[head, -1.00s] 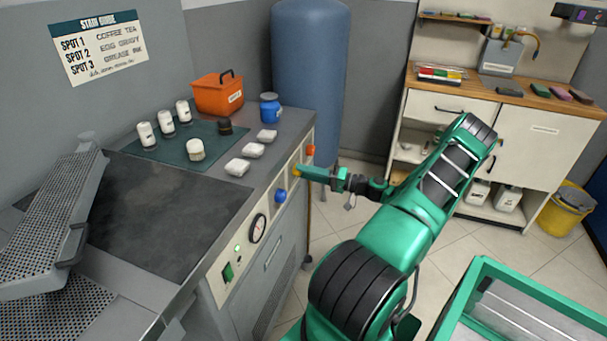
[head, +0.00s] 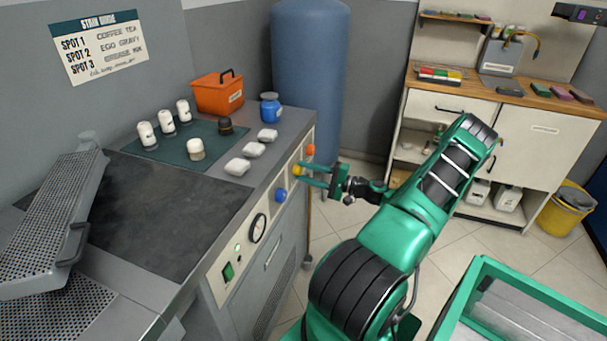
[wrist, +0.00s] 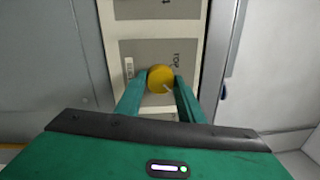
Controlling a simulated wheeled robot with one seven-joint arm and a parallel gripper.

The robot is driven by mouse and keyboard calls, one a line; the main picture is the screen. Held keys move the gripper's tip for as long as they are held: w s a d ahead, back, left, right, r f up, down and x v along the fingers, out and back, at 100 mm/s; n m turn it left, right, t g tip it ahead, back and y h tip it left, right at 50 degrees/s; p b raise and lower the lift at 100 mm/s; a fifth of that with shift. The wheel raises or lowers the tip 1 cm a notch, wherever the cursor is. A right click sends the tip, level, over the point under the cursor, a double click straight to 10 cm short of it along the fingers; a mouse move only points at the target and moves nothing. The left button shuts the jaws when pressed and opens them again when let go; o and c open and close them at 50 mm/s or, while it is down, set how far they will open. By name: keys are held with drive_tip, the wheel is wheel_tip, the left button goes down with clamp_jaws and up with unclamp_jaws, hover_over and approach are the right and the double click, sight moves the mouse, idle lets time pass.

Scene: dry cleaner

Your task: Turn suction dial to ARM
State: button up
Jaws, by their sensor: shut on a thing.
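A round yellow dial (head: 297,170) sits on the front control panel of the grey machine. In the wrist view the dial (wrist: 160,77) is between my two green fingers, with a pale pointer mark toward its lower right. A label reading "TOP", turned sideways, is to its upper right; a smaller white label at its left is too small to read. My gripper (head: 302,174) is shut on the dial, one finger on each side; it also shows in the wrist view (wrist: 160,84). Any label below the dial is hidden by my gripper.
White pads and bottles stand on the machine top. Open floor lies right of the panel.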

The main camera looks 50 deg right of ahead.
drive_tip(key=shift+d+f, duration=0.1)
drive_tip(key=shift+d, duration=0.15)
drive_tip(key=o, duration=1.1)
drive_tip(key=shift+c, duration=0.2)
drive_tip(key=shift+a, duration=0.1)
drive_tip(key=v, duration=1)
drive_tip(key=shift+s, duration=0.35)
